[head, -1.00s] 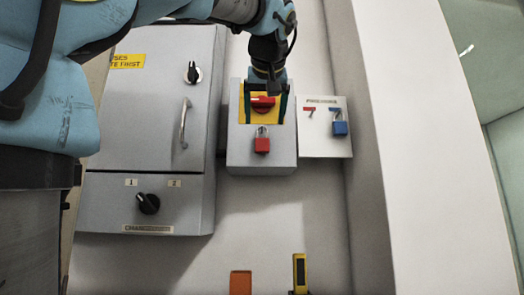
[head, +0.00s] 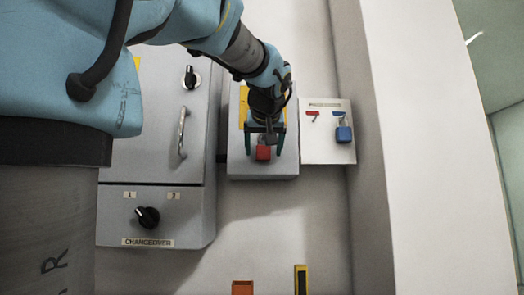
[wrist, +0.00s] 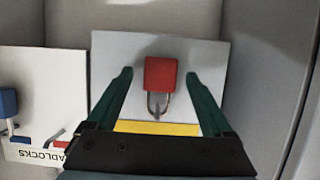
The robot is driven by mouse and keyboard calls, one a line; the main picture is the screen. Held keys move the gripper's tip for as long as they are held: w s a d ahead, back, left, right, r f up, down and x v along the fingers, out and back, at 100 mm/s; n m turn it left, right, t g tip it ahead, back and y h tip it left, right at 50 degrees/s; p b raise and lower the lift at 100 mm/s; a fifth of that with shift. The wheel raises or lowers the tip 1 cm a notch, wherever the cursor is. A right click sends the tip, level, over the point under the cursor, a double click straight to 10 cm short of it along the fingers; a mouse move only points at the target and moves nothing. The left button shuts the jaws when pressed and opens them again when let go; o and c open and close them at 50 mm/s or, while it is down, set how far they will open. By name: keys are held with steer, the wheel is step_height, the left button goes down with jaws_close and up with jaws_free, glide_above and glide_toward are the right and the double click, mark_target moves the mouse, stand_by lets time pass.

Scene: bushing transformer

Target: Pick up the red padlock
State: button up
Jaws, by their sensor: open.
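The red padlock (head: 263,153) hangs on the front of a grey switch box (head: 262,172) with a yellow plate. In the wrist view the padlock (wrist: 160,74) shows its red body and metal shackle between my two green fingers. My gripper (head: 266,150) is open, with one finger on each side of the padlock. In the wrist view my gripper (wrist: 157,76) shows a gap on both sides of the padlock. The red switch handle on the yellow plate is hidden by my gripper.
A white padlock board (head: 326,150) with a blue padlock (head: 343,133) is just right of the switch box. A grey cabinet (head: 155,160) with a handle and black knobs stands to the left. Orange and yellow items (head: 301,279) show below.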

jaws_close()
stand_by(0.7)
